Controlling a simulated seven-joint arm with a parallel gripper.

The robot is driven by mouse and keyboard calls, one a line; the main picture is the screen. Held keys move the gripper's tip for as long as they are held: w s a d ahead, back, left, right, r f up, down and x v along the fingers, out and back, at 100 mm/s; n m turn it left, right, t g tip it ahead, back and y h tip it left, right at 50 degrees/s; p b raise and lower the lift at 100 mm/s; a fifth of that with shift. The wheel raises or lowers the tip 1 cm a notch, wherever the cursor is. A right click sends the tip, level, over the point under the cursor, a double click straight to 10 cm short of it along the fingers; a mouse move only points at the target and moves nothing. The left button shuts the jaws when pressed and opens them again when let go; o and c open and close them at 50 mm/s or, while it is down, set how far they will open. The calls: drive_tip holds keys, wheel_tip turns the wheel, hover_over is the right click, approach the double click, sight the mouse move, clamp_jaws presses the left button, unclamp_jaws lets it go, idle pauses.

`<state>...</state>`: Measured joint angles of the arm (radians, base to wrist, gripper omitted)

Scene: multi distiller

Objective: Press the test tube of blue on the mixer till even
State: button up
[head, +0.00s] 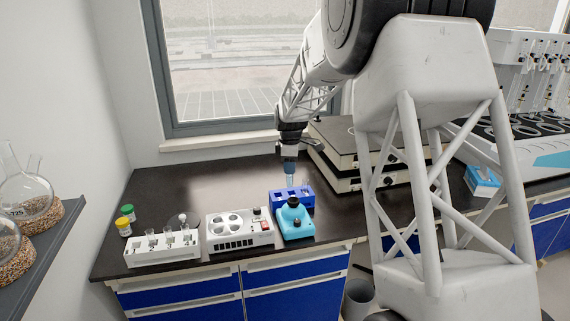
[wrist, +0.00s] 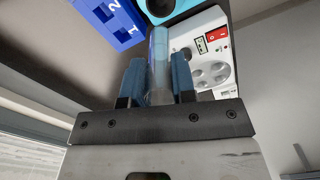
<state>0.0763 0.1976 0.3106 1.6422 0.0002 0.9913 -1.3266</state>
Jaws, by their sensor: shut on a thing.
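My gripper (head: 290,167) is above the back of the blue rack (head: 279,197) and the light-blue mixer (head: 296,228). It is shut on a test tube (head: 290,181). In the wrist view the tube (wrist: 158,50) lies between the two blue fingers of my gripper (wrist: 158,75). The tube looks pale and bluish; I cannot tell how even its contents are. The mixer (wrist: 182,6) with its dark round cup shows beyond the tube's end. The blue rack (wrist: 108,22), marked 1 and 2, is beside it. I cannot tell whether the tube touches either.
A white device (head: 240,240) with round wells and a red switch stands left of the mixer. Further left are a white holder (head: 160,257) with glassware and two small jars (head: 124,228). Stacked flat instruments (head: 345,160) stand right. The back-left counter (head: 195,190) is clear.

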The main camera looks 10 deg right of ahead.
drive_tip(key=shift+s+d+f+n, duration=0.2)
drive_tip(key=shift+d+n, duration=0.15)
drive_tip(key=shift+n, duration=0.4)
drive_tip(key=shift+s+d+f+n, duration=0.2)
drive_tip(key=shift+d+n, duration=0.1)
drive_tip(key=shift+n, duration=0.45)
drive_tip(key=shift+f, duration=0.15)
drive_tip(key=shift+f, duration=1.85)
drive_tip(key=shift+f, duration=1.15)
idle(3.3)
